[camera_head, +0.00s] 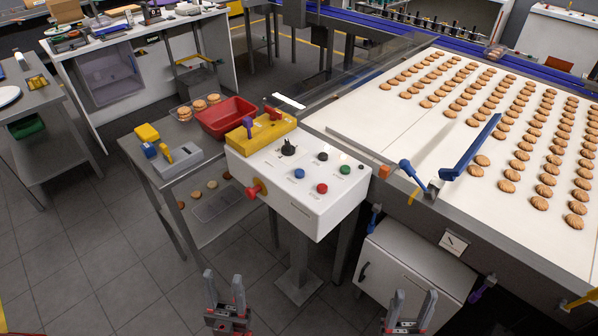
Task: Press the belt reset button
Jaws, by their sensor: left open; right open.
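The white control box (280,205) stands on a post at centre. Its sloped top carries a blue button (299,173), a red button (321,188), a green button (345,169), a black button (322,156) and a black rotary knob (287,148). A red mushroom knob on a yellow base (254,190) sits on its front left side. Labels are too small to read, so I cannot tell which is the belt reset button. My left gripper (223,278) is open and empty, below the box. My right gripper (413,294) is open and empty, at lower right. Neither touches the box.
The belt (395,128) with rows of biscuits lies right of the box. A side table left of the box holds a red bin (226,117). A white cabinet (408,280) stands below the belt. Open floor lies at lower left.

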